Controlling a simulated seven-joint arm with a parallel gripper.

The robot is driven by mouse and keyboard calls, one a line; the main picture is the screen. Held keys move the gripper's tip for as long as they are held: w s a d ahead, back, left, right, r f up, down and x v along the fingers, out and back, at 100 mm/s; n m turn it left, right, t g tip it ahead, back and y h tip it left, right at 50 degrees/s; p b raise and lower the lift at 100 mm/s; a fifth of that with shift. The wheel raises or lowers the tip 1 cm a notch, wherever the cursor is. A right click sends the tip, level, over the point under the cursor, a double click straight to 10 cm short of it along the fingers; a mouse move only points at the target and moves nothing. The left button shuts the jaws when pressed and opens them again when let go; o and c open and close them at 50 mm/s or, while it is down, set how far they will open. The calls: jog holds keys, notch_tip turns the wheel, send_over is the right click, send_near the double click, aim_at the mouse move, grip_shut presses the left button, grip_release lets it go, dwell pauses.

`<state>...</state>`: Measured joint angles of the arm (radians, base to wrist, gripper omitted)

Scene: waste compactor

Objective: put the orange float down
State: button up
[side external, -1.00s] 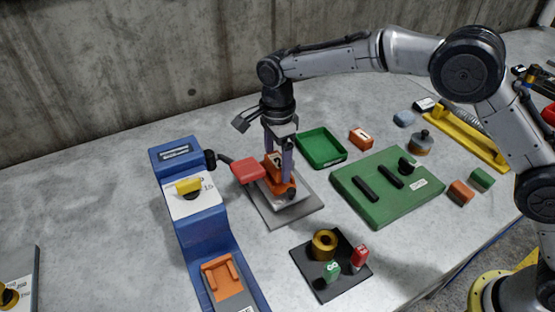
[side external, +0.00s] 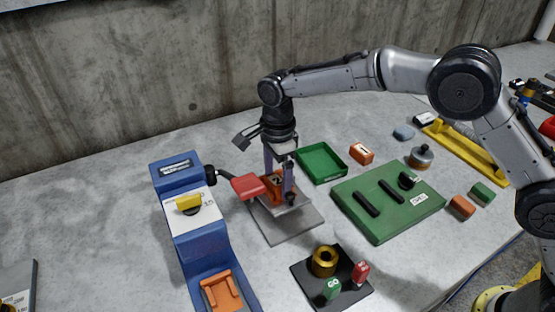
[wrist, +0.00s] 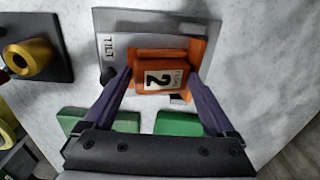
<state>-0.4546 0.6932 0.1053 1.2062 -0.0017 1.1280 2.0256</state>
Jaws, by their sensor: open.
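An orange block marked 2 (wrist: 165,77), which I take to be the float, is between my gripper's fingers in the wrist view. It sits within an orange cradle (wrist: 198,53) on a grey plate marked TILT (wrist: 110,22). My gripper (wrist: 160,82) is open, with one finger on each side of the block; whether either touches it is hard to tell. In the side view my gripper (side external: 279,196) points down over the grey plate (side external: 288,233). There the fingers and the red handle partly hide the block and cradle (side external: 276,182).
A blue machine (side external: 202,245) with a red-ended lever (side external: 247,186) stands close left of my gripper. A green tray (side external: 322,163) and another orange block (side external: 361,153) lie behind right. A green board (side external: 388,208) is right; a black plate (side external: 340,286) is in front.

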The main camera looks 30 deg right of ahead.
aim_at(277, 182)
notch_tip(277, 182, up, 13)
jog(key=shift+s+f, duration=0.15)
jog(key=shift+s, duration=0.05)
dwell(0.3)
jog(key=s+d+r+n+t, duration=0.1)
jog(key=s+d+r+n, duration=0.4)
jog(key=d, duration=0.3)
jog(key=s+d+r+n+t, duration=0.1)
jog(key=s+d+r+n, duration=0.25)
jog(key=s+d, duration=0.4)
jog(key=s+d+f+n+t, duration=0.1)
jog(key=s+d+f+n, duration=0.1)
jog(key=s, duration=0.4)
jog(key=s+d+f+n+t, duration=0.1)
jog(key=s+d+f+n, duration=0.2)
jog(key=s, duration=0.4)
jog(key=s+d+f+n+t, duration=0.1)
jog(key=s+d+f+n, duration=0.1)
jog(key=s, duration=0.5)
jog(key=shift+d+f+n, duration=0.2)
jog(key=shift+d+n, duration=0.55)
jog(key=shift+n, duration=0.5)
